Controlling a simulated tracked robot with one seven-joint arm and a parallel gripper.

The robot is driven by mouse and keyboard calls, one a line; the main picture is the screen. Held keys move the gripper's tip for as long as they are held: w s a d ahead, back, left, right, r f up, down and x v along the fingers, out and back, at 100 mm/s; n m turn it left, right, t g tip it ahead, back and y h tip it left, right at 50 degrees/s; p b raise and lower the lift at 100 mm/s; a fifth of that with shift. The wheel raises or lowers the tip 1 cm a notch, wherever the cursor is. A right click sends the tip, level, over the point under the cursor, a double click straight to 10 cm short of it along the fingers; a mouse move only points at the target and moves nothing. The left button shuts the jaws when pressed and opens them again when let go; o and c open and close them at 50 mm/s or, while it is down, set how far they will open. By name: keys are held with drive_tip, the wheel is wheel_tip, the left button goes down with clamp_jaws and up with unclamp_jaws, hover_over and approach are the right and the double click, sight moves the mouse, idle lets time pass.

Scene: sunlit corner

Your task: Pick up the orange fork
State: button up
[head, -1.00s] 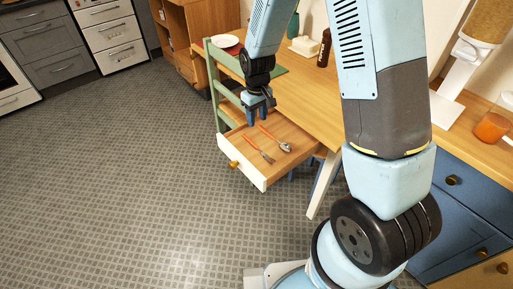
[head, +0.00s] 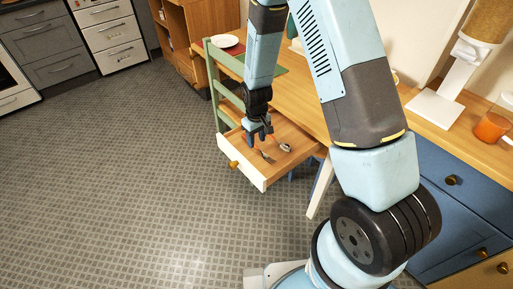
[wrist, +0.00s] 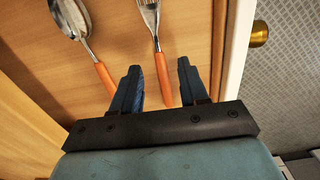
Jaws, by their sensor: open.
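The orange-handled fork (wrist: 162,75) lies in the open drawer. In the wrist view its handle runs down between my gripper's two fingers, and its metal head points away at the top. In the head view the fork (head: 266,157) is partly hidden by my gripper (head: 259,137). My gripper (wrist: 160,84) is open and empty, over the drawer with its fingers either side of the handle. Whether the fingers are level with the handle or above it, I cannot tell. An orange-handled spoon (wrist: 85,40) lies to the left of the fork.
The wooden drawer (head: 240,172) is pulled out, with a brass knob (wrist: 259,33) on its front. A green chair (head: 212,75) stands behind it. The table (head: 305,112) is above right, with a white plate (head: 229,41). The floor to the left is clear.

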sight(257, 148)
drive_tip(key=shift+f, duration=1.25)
clamp_jaws()
